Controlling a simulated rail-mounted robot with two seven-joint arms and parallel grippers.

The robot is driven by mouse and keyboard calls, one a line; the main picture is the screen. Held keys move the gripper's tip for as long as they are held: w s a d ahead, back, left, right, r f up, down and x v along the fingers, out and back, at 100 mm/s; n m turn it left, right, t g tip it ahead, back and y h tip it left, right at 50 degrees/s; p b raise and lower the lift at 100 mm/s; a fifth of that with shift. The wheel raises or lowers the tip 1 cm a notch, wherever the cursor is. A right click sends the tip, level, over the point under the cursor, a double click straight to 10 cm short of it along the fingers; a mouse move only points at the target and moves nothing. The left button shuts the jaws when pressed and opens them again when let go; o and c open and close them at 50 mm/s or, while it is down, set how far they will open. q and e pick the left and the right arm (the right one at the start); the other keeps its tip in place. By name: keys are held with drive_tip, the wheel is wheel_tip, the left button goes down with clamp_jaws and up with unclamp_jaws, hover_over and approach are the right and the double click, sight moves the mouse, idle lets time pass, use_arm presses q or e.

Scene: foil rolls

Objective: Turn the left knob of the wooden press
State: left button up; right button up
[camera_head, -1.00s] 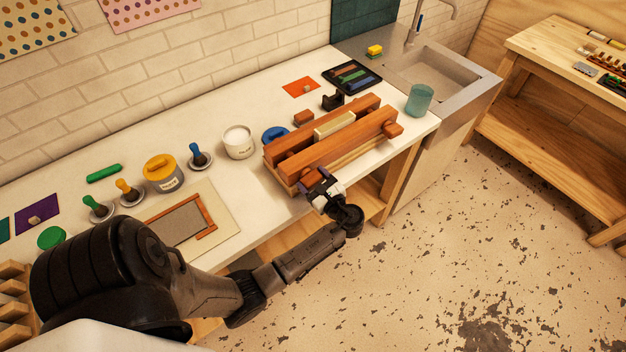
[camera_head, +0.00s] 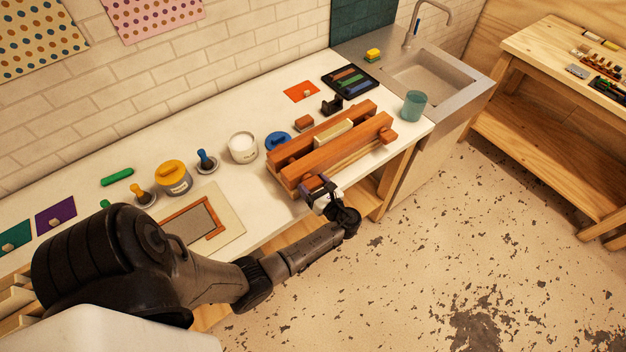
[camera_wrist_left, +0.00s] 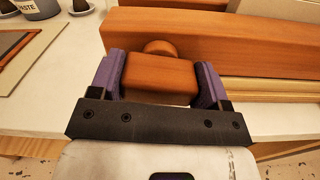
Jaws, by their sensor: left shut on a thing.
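The wooden press (camera_head: 335,155) stands on the white counter, with two long reddish-brown beams and a pale block (camera_head: 332,133) between them. Its left knob (camera_wrist_left: 160,76) is a brown wooden block on a round stem, in front of the near beam. My left gripper (camera_head: 318,188) is at the press's front left end. In the left wrist view its purple finger pads (camera_wrist_left: 160,80) sit on both sides of the knob, shut on it. The right knob (camera_head: 388,135) is free at the other end of the near beam. My right gripper is in neither current view.
A teal cup (camera_head: 414,105) and the sink (camera_head: 430,78) are to the right. Open floor lies in front.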

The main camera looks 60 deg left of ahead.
use_arm(q)
drive_tip(key=o, duration=0.9)
drive_tip(key=shift+d, duration=0.1)
drive_tip(key=shift+d, duration=0.25)
drive_tip(key=d, duration=0.4)
drive_tip(key=w+d+b, duration=0.1)
drive_tip(key=d, duration=0.3)
drive_tip(key=w+d, duration=0.1)
drive_tip(key=d, duration=0.4)
drive_tip(key=shift+b, duration=0.35)
